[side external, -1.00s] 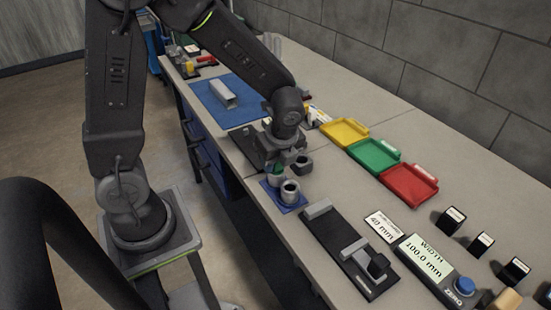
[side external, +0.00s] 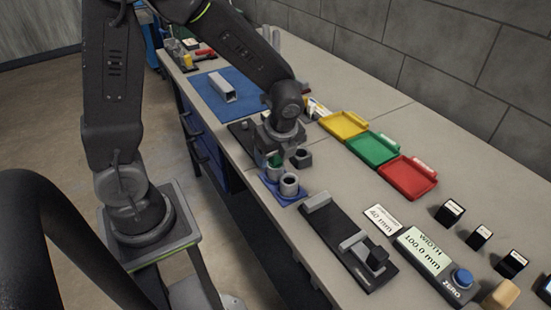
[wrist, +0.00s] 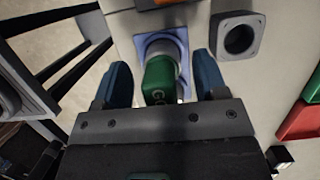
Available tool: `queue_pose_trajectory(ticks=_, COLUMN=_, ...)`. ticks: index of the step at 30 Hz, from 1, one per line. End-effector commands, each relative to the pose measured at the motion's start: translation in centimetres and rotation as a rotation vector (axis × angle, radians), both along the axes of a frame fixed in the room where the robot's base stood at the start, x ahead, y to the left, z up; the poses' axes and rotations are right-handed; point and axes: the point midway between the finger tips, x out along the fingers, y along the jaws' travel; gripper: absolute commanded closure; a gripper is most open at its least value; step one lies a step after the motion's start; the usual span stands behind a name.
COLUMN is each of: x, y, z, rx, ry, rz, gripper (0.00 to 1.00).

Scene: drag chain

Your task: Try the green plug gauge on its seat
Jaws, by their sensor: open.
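The green plug gauge (wrist: 160,80) shows in the wrist view between my gripper's two fingers, with white lettering on it. It stands at a grey round seat (wrist: 163,48) on a blue plate (wrist: 140,42); how deep it sits in the seat is hidden. My gripper (wrist: 163,82) is open, with a gap between each finger and the gauge. In the side view the gauge (side external: 275,160) is a small green patch beneath my gripper (side external: 278,148). The blue plate (side external: 293,201) also carries a second grey cylinder (side external: 289,184).
A grey block with a round hole (wrist: 238,36) stands right beside the plate. Yellow (side external: 344,125), green (side external: 372,149) and red (side external: 408,177) trays line the back. A black fixture (side external: 345,244) and a width display (side external: 425,252) lie toward the front right.

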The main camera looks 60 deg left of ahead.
Motion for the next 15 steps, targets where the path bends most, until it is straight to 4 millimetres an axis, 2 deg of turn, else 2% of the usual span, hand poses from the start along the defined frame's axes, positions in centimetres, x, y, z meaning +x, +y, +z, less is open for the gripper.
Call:
queue_pose_trajectory(ticks=8, x=0.0, y=-0.1, z=0.4, rx=0.000, ry=-0.002, rz=-0.001, gripper=0.34)
queue_pose_trajectory(ticks=11, x=0.1, y=-0.5, z=1.6, rx=0.000, ry=-0.005, rz=0.000, gripper=0.34)
queue_pose_trajectory(ticks=15, x=0.1, y=-1.2, z=4.3, rx=0.000, ry=-0.007, rz=-0.002, gripper=0.34)
